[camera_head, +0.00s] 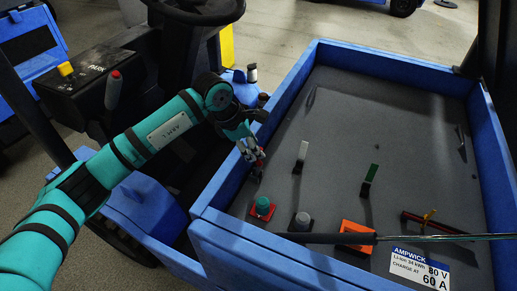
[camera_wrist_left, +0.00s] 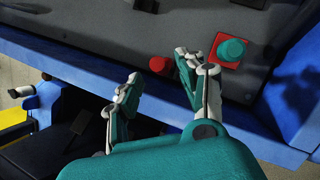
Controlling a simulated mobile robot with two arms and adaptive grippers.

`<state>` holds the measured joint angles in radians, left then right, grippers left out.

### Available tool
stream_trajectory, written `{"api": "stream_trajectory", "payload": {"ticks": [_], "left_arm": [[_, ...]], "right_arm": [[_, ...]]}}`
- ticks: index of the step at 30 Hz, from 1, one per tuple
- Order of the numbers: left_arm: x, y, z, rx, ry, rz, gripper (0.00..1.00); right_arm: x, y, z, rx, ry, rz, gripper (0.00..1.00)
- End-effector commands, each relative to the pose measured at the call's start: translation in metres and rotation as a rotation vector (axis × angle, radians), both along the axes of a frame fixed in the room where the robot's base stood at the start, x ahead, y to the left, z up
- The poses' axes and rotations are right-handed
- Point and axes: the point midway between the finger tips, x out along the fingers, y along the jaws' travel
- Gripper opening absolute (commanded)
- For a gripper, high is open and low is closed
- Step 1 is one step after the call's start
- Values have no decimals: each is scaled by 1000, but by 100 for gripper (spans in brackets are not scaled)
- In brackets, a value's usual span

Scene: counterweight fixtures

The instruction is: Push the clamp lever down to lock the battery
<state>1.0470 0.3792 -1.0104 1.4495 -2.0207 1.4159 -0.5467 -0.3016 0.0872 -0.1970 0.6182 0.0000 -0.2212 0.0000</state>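My left gripper (camera_head: 250,153) hangs over the left wall of the blue bed, fingers pointing down. In the left wrist view its fingers (camera_wrist_left: 160,88) are spread and empty. A round red knob (camera_wrist_left: 158,64) shows just beyond the gap between them, beside the right fingertip; contact cannot be told. In the head view a red part (camera_head: 258,168) shows at the fingertips, partly hidden. A white-and-black lever (camera_head: 302,155) and a green-and-black lever (camera_head: 370,180) stand upright on the grey panel. Which part is the clamp lever is unclear. My right gripper is out of view.
A teal button on a red plate (camera_head: 263,207), a grey knob (camera_head: 301,221) and an orange block (camera_head: 356,236) sit near the front wall. A long thin rod (camera_head: 440,238) crosses above them. The panel's back is mostly clear.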

Motion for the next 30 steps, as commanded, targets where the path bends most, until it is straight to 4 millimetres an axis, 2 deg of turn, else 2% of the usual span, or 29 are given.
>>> {"api": "stream_trajectory", "payload": {"ticks": [3,9,19,28,30], "left_arm": [[3,-8,-17,-1,3,0,40],[7,-14,-35,0,1,1,40],[8,-15,-38,0,0,0,40],[8,-15,-38,-1,-1,0,1],[8,-15,-38,-1,-1,0,0]], "right_arm": [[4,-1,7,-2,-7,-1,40],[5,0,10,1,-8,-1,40],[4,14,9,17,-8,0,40],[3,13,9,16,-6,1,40],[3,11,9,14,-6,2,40]]}}
